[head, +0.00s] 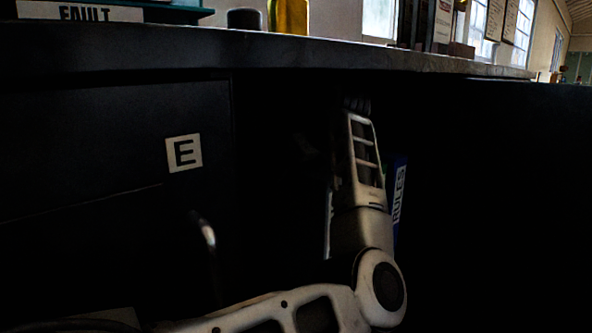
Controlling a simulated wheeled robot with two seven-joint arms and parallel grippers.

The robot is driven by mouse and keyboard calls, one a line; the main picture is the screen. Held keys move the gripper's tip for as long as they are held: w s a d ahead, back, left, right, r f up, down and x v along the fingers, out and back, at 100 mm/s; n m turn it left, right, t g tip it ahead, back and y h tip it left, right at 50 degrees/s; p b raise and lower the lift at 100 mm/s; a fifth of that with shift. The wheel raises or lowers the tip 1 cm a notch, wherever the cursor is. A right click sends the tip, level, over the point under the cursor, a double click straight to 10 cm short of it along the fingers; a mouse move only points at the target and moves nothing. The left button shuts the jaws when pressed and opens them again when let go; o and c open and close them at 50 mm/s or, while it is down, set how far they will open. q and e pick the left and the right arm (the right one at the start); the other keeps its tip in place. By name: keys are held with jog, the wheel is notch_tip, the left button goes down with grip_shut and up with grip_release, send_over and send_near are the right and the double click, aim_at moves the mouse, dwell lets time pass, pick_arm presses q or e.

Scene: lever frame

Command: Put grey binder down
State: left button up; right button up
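My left arm comes in from the lower left and reaches up into a dark space under the counter. My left gripper (357,105) is at its far end, small and in deep shadow; I cannot tell whether its fingers are open or shut, or hold anything. No grey binder can be made out clearly. A pale narrow upright edge shows just left of my forearm, and I cannot tell what it belongs to. A blue binder (398,195) with RULES on its spine stands right behind my arm, partly hidden by it. My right gripper is not in view.
The counter (300,52) runs across the top, its edge just above my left gripper. On it are a FAULT sign (80,12), a dark round object (244,18) and a yellow object (289,16). A dark panel with an E label (184,153) is at left.

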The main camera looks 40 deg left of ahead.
pick_arm(q)
jog(key=shift+r, duration=0.1)
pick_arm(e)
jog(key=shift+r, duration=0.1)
pick_arm(q)
jog(key=shift+d+r+p, duration=0.15)
jog(key=shift+r+p, duration=0.15)
jog(key=shift+p, duration=0.05)
jog(key=s+d+p, duration=0.1)
jog(key=d, duration=1.1)
jog(key=shift+d+r, duration=0.15)
jog(key=shift+d, duration=0.05)
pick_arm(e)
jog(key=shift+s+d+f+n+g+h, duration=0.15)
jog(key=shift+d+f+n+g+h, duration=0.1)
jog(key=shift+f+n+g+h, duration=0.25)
pick_arm(q)
jog(key=shift+s, duration=0.1)
